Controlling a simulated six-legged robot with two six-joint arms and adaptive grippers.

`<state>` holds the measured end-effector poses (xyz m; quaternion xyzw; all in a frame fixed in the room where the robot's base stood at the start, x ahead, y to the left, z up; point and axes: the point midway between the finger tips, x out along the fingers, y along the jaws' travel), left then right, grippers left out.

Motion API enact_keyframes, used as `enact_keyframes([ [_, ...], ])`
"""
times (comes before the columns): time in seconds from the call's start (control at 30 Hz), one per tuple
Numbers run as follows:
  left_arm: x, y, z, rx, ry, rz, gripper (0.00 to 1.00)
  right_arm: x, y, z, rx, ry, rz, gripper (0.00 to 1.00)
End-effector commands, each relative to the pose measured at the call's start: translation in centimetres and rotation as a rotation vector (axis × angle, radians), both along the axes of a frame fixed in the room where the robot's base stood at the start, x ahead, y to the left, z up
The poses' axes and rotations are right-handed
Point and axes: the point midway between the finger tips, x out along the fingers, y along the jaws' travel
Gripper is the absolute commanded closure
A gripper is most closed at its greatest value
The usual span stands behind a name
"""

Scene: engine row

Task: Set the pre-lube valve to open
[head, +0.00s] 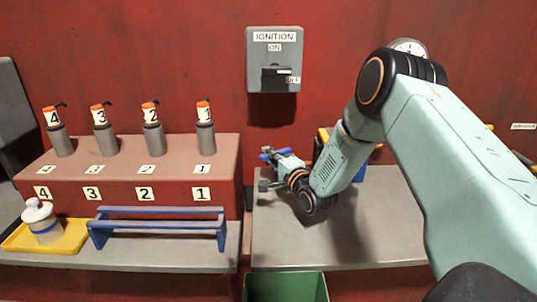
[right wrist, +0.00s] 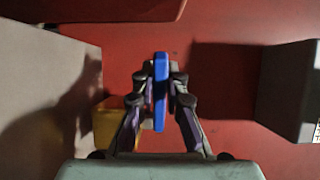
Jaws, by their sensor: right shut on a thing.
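My right gripper (head: 264,170) reaches in from the right, low above the grey bench and below the ignition box. In the right wrist view, its two fingers (right wrist: 160,80) are shut on a narrow blue bar (right wrist: 161,66), which stands lengthwise between them. A bit of blue also shows at the fingertips in the head view. I cannot tell whether this bar is the pre-lube valve's handle. No valve body or open mark can be made out; my right arm covers much of that area. My left gripper is not in view.
The ignition box (head: 274,60) hangs on the red wall. Several numbered grey cylinders stand on the red block (head: 120,185) at left. A blue rack (head: 158,226) and a yellow tray (head: 14,240) sit before it. A green bin (head: 286,287) stands below the bench (head: 335,250).

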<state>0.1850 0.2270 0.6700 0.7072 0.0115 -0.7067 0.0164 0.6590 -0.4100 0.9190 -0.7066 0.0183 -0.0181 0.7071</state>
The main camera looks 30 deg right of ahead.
Motion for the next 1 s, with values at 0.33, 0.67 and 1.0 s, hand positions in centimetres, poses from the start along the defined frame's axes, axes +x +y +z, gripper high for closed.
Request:
enact_keyframes([
  [0.33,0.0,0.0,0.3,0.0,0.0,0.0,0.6,-0.8,-0.1,0.3,0.0,-0.007,0.144,1.0],
  [0.67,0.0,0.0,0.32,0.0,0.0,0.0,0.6,-0.95,0.0,0.24,0.0,-0.005,0.166,1.0],
  [1.0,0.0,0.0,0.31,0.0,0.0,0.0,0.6,-0.98,-0.01,0.15,-0.001,-0.003,0.164,0.69],
])
